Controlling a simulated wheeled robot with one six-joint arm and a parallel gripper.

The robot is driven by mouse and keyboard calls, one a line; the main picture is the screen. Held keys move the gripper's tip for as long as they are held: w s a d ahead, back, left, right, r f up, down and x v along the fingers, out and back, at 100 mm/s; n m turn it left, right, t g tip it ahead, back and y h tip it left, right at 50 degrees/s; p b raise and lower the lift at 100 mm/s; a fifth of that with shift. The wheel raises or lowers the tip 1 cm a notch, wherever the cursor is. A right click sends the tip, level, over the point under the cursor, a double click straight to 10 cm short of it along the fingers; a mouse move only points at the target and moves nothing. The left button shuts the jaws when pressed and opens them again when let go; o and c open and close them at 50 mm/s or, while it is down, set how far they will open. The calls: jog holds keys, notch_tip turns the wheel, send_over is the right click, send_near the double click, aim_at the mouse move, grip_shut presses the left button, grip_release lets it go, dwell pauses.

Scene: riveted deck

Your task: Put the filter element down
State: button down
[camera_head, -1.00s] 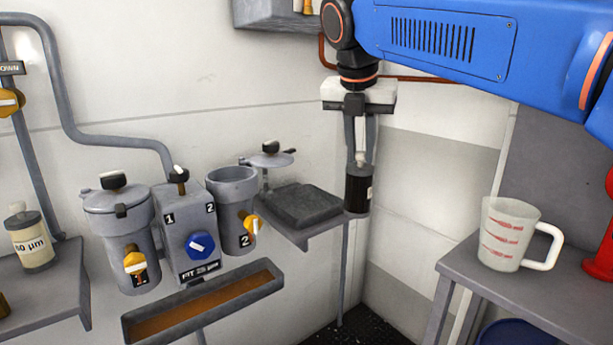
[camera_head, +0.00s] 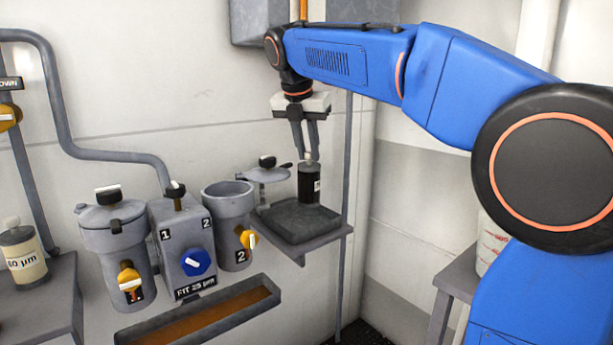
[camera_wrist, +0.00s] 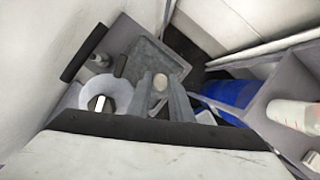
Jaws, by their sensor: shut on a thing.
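The dark filter element (camera_head: 309,185) with a pale top knob hangs upright from my gripper (camera_head: 308,158). My gripper is shut on its knob, which also shows between the fingers in the wrist view (camera_wrist: 160,82). The element is over the dark grey tray (camera_head: 296,232) on the small wall shelf. In the head view its lower end appears at or just above the tray's inside; I cannot tell whether it touches.
An open housing marked 2 (camera_head: 228,215) and a lid on a post (camera_head: 268,172) stand left of the tray. A closed housing (camera_head: 112,240) is farther left. A drip trough (camera_head: 205,315) runs below. A measuring jug (camera_head: 490,243) is partly hidden behind my arm.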

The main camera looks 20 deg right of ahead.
aim_at(307, 175)
jog(key=shift+w+f, duration=0.1)
jog(key=shift+f, duration=3.15)
jog(key=shift+w+a+f, duration=0.1)
jog(key=shift+w+f, duration=0.05)
jog(key=shift+f, duration=0.2)
jog(key=c, duration=1.9)
grip_release()
jog(key=shift+o, duration=0.2)
jog(key=v, duration=1.2)
